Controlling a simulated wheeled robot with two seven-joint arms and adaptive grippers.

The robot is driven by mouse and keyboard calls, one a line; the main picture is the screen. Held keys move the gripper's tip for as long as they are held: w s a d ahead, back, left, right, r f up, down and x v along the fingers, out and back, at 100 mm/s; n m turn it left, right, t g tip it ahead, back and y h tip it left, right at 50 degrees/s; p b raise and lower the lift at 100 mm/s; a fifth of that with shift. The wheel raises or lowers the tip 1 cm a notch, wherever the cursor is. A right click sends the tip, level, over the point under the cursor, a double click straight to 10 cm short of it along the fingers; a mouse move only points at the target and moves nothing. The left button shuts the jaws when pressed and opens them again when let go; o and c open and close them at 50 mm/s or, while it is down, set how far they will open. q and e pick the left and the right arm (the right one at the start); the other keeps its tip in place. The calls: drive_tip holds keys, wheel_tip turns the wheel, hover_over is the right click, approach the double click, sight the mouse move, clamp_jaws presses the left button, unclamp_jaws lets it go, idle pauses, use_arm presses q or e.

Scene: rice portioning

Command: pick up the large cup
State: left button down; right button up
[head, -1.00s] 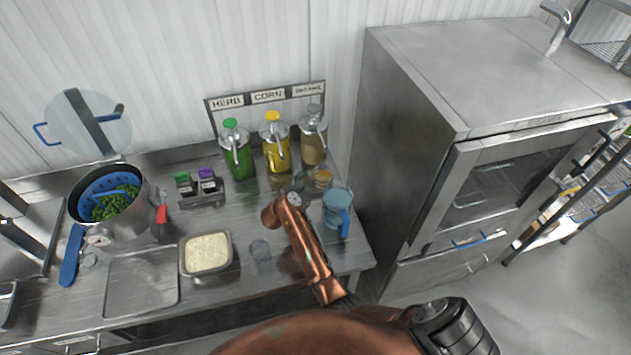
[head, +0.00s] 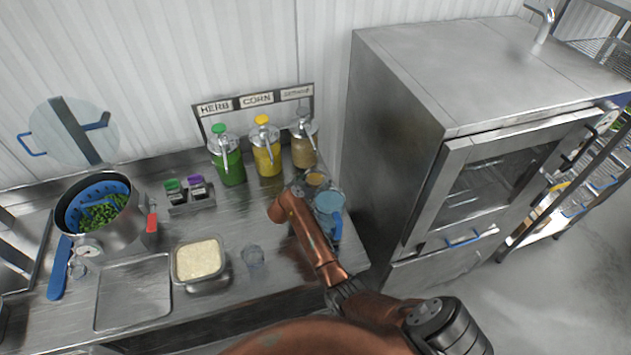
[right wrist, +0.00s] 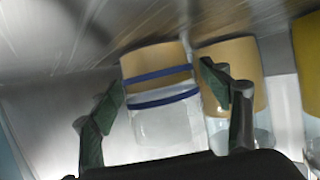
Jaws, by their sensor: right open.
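A clear cup with tan contents (head: 316,180) stands at the back right of the counter, below the brown bottle. In the right wrist view the cup (right wrist: 160,110) has blue bands and appears upside down, between the two fingers. My right gripper (head: 297,186) is open and just left of this cup in the head view; its fingers also show in the right wrist view (right wrist: 165,84). I cannot tell whether they touch the cup. A smaller clear cup (head: 253,257) stands empty nearer the front. My left gripper is out of view.
A blue pitcher (head: 329,204) stands close to the right of my arm. Green (head: 229,165), yellow (head: 266,155) and brown (head: 303,147) pump bottles line the back. A rice container (head: 200,262), flat tray (head: 133,292) and pot (head: 105,222) are left. A steel oven (head: 400,130) stands right.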

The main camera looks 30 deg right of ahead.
drive_tip(key=c, duration=1.4)
drive_tip(key=shift+c, duration=0.9)
drive_tip(key=shift+a+r, duration=0.1)
